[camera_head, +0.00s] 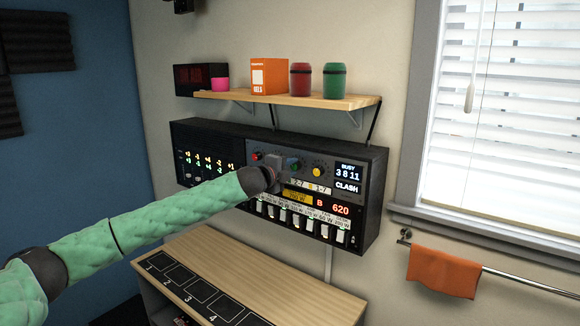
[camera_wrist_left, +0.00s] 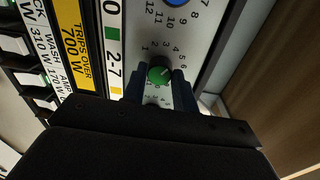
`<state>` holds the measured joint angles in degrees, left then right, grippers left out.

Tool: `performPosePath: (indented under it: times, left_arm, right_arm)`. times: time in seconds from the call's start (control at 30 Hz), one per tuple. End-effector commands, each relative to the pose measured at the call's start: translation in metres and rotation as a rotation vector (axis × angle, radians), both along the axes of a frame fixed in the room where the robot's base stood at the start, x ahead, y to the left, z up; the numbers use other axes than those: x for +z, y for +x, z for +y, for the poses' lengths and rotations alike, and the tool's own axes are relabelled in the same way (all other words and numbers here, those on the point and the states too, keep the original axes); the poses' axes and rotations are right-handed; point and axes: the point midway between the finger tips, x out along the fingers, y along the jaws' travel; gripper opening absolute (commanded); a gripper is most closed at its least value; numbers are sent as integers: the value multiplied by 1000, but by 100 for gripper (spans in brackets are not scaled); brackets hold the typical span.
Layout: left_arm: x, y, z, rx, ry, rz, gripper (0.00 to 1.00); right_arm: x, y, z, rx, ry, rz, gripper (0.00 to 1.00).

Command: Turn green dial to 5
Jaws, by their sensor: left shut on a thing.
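The green dial (camera_wrist_left: 160,73) is on the grey panel of the wall console, in the middle of the left wrist view. Small numbers run around its far side, with 5 at its upper right. A pale mark on its face slants to the upper right; I cannot tell which number it meets. My left gripper (camera_wrist_left: 160,87) has its dark fingers on either side of the dial and is shut on it. In the head view my left gripper (camera_head: 279,168) reaches the panel and partly covers the dials. My right gripper is out of view.
A blue dial (camera_wrist_left: 173,3) is close to the green one. A red dial (camera_head: 256,156) and a yellow dial (camera_head: 317,171) share the panel. White switches (camera_head: 297,221) line its lower edge. A wooden shelf (camera_head: 225,97) with canisters hangs above; a wooden cabinet (camera_head: 215,257) stands below.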

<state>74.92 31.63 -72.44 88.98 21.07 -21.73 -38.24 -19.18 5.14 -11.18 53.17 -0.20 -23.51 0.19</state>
Motion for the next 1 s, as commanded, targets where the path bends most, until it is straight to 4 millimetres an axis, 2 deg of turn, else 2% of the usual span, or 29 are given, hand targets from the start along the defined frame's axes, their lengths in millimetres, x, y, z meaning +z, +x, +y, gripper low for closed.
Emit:
performPosePath:
  times: [0.1,0.3,0.53,0.87,1.0]
  left_arm:
    - [0,0,-1,-1,71,-49,6]
    - [0,-1,-1,-1,164,-117,6]
    - [-2,-1,-1,-1,222,-159,6]
    - [-3,-1,-1,-1,238,-170,6]
    - [-3,-1,-1,-2,238,-170,6]
  right_arm:
    - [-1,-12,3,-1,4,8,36]
    - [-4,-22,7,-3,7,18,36]
    - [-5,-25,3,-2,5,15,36]
    - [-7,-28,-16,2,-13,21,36]
    - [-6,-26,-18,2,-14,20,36]
